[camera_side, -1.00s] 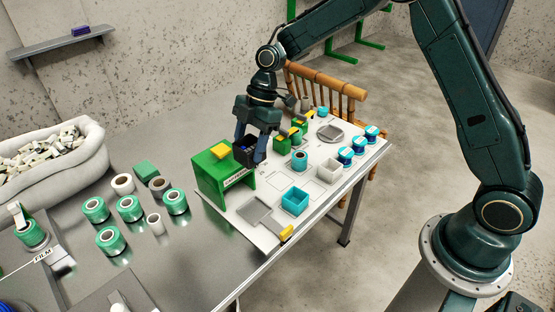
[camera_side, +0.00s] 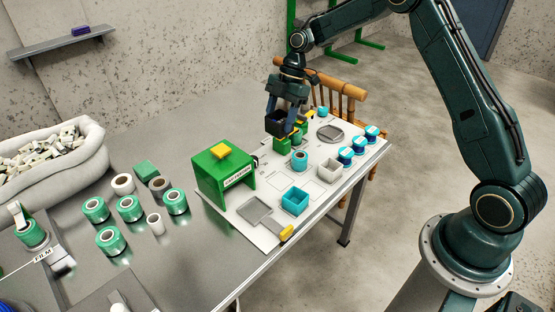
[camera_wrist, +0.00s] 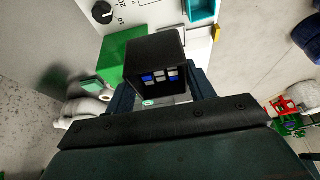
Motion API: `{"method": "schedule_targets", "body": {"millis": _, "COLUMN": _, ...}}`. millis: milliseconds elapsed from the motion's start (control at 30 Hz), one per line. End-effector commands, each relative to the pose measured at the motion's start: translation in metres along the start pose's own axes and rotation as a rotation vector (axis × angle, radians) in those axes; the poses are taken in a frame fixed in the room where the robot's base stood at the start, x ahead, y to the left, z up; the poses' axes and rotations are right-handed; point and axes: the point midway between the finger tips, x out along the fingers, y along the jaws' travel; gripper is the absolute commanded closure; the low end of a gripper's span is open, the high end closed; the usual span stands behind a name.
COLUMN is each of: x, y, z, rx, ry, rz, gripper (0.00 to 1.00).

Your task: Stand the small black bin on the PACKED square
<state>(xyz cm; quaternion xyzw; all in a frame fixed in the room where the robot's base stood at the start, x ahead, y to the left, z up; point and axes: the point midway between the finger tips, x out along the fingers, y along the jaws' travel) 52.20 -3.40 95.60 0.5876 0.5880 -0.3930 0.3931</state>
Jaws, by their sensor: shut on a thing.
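My gripper (camera_side: 283,122) is shut on the small black bin (camera_side: 275,124), which hangs over the back part of the white mat (camera_side: 262,190). In the wrist view the bin (camera_wrist: 155,48) sits between my two fingers, with small blue and white pieces showing in it. In the side view the bin is just behind and above green blocks (camera_side: 283,143); whether it touches them I cannot tell. The mat has faint printed outlines, but I cannot read the word PACKED on any of them.
A green box with a yellow top (camera_side: 222,170) stands at the mat's left. A teal bin (camera_side: 296,200), a pale bin (camera_side: 329,170), blue-and-white rolls (camera_side: 346,155) and a grey round plate (camera_side: 330,132) are on the mat. A bamboo chair (camera_side: 340,90) stands behind the table.

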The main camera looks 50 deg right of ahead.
Motion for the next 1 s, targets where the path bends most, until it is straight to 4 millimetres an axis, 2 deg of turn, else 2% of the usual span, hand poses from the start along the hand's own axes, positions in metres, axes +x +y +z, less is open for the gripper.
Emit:
{"method": "schedule_targets", "body": {"millis": 233, "x": -0.001, "y": 0.001, "z": 0.006, "rx": -0.001, "ry": 0.0, "rz": 0.0, "gripper": 0.7}}
{"method": "schedule_targets", "body": {"millis": 433, "x": 0.013, "y": 0.0, "z": 0.011, "rx": 0.0, "ry": 0.002, "rz": -0.002, "gripper": 0.7}}
{"method": "schedule_targets", "body": {"millis": 1000, "x": 0.11, "y": 0.0, "z": 0.051, "rx": 0.001, "ry": 0.001, "rz": -0.003, "gripper": 0.7}}
